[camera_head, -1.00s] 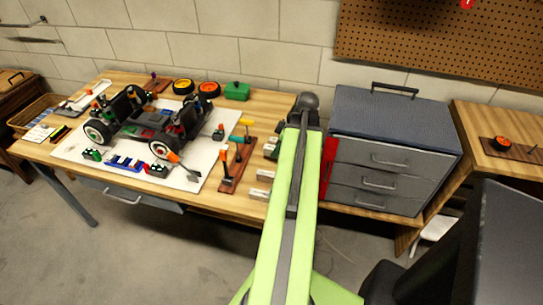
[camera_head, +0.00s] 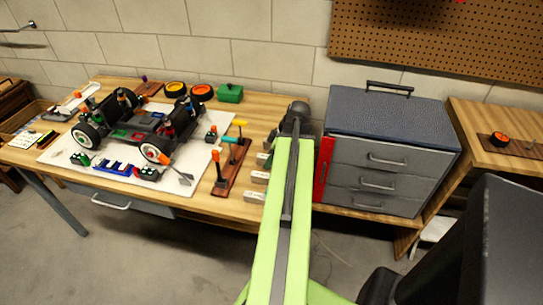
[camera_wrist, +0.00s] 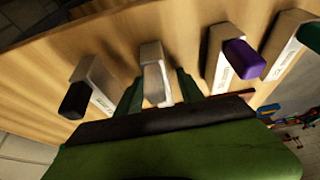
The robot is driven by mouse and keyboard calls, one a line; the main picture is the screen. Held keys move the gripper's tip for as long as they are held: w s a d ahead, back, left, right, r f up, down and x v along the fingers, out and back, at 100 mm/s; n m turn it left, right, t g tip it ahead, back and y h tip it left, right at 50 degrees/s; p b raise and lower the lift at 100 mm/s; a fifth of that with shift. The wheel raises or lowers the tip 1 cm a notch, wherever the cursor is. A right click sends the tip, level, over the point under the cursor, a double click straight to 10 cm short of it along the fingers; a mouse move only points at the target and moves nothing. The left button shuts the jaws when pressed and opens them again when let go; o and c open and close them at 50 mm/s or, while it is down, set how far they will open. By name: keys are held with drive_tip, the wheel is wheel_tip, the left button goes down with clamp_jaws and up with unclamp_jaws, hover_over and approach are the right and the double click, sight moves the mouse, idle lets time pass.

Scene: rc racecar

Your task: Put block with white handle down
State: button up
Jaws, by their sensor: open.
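The block with the white handle (camera_wrist: 152,58) stands on the wooden bench top in the wrist view, in a row with similar blocks. My gripper (camera_wrist: 157,92) is open, with one dark green finger on each side of this block. Whether the fingers touch it I cannot tell. In the head view my arm reaches over the bench beside the drawer cabinet, and its jaws are hidden. Pale blocks (camera_head: 260,177) show left of the arm there, but their handle colours are too small to tell.
A block with a black handle (camera_wrist: 75,101) stands to the left in the wrist view. One with a purple handle (camera_wrist: 241,58) stands to the right. The grey drawer cabinet (camera_head: 378,155) is close right of my arm. The racecar (camera_head: 140,125) and a tool rack (camera_head: 231,170) are left.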

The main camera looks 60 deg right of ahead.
drive_tip(key=shift+r+p, duration=0.55)
drive_tip(key=p+v, duration=0.9)
drive_tip(key=v, duration=0.1)
drive_tip(key=shift+r+p, duration=0.25)
drive_tip(key=shift+p, duration=0.1)
drive_tip(key=shift+s+d+r+p, duration=0.1)
drive_tip(key=shift+s+r+p, duration=0.2)
drive_tip(key=shift+s+r, duration=0.05)
drive_tip(key=shift+f, duration=0.1)
